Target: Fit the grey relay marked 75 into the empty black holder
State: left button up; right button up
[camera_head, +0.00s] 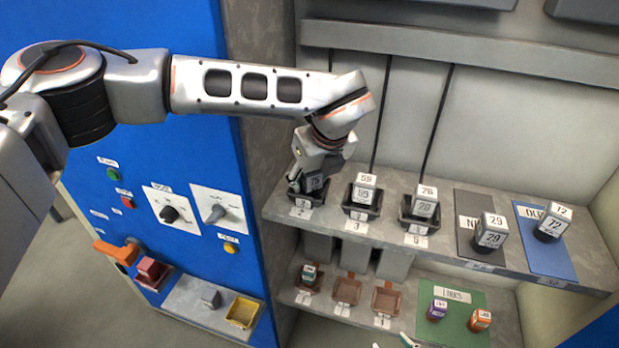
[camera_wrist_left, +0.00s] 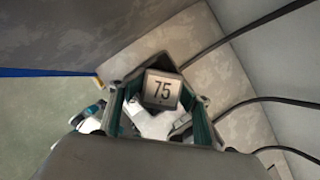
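The grey relay marked 75 (camera_head: 314,183) is at the leftmost black holder (camera_head: 303,200) on the upper shelf, above the label 2. My left gripper (camera_head: 308,174) reaches down around it from above. In the left wrist view the relay's marked top (camera_wrist_left: 162,90) shows between the fingers of my left gripper (camera_wrist_left: 160,112), with a dark rim around it. The fingers look spread, with a gap on each side of the relay. How deep the relay sits is hidden. A white and teal piece (camera_head: 408,341) at the bottom edge may be my right gripper.
Relays marked 59 (camera_head: 364,189) and 76 or 26 (camera_head: 425,202) stand in the neighbouring black holders. Relay 29 (camera_head: 491,231) is on a dark mat, relay 72 (camera_head: 552,222) on a blue mat (camera_head: 562,262). Small brown trays (camera_head: 347,290) and a green mat (camera_head: 465,335) lie below. A blue panel (camera_head: 180,150) stands left.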

pick_arm(q)
jog(key=shift+s+f, duration=0.3)
jog(key=shift+f, duration=0.05)
pick_arm(e)
jog(key=shift+s+d+f, duration=0.1)
jog(key=shift+f, duration=0.1)
pick_arm(q)
jog(key=shift+w+r+p, duration=0.1)
jog(key=shift+r+p, duration=0.65)
jog(key=shift+p, duration=0.45)
jog(key=b+v, duration=0.2)
jog(key=v, duration=1)
jog(key=shift+w+b, duration=0.25)
jog(key=shift+b, duration=0.15)
pick_arm(e)
jog(key=shift+f, duration=0.2)
jog(key=shift+f, duration=0.15)
